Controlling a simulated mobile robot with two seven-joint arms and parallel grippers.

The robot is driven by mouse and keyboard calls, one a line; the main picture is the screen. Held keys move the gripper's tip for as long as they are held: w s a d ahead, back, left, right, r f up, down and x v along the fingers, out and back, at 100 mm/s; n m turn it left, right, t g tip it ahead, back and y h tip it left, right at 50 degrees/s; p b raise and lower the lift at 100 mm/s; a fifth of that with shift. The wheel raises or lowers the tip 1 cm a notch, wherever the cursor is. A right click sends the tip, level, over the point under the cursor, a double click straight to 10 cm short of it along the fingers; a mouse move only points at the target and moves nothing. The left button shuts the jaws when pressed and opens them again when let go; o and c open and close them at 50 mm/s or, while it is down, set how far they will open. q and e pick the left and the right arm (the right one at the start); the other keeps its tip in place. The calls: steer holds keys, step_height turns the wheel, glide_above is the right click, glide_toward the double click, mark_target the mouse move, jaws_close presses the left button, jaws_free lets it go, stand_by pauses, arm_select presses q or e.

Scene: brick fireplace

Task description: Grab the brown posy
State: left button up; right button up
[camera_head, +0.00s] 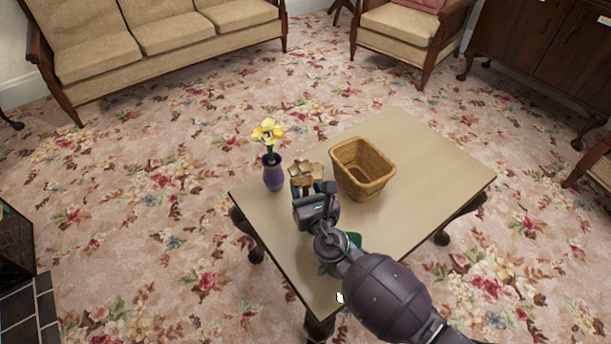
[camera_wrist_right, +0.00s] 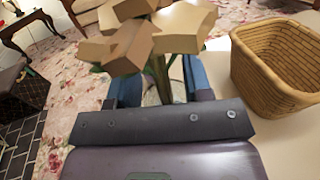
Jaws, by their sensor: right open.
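The brown posy (camera_head: 306,172), a bunch of blocky tan-brown blooms, stands at the left part of the table, just beyond my right gripper (camera_head: 311,190). In the right wrist view its blooms (camera_wrist_right: 150,35) fill the top middle and its green stems run down between the two blue fingers. The right gripper (camera_wrist_right: 158,88) is open around the stems, with a finger on each side. The lower stems and whatever holds them are hidden behind the gripper body. My left gripper is not in view.
A purple vase (camera_head: 273,175) with yellow flowers stands close left of the posy. A wicker basket (camera_head: 363,168) stands close right, also in the wrist view (camera_wrist_right: 278,65). A teal item (camera_head: 354,240) lies partly under my arm. The table (camera_head: 440,165) is clear at right.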

steer(key=shift+w+a, duration=0.1)
steer(key=shift+w, duration=0.2)
jaws_close()
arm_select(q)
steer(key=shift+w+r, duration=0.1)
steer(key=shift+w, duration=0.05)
arm_select(e)
steer(key=shift+r, duration=0.15)
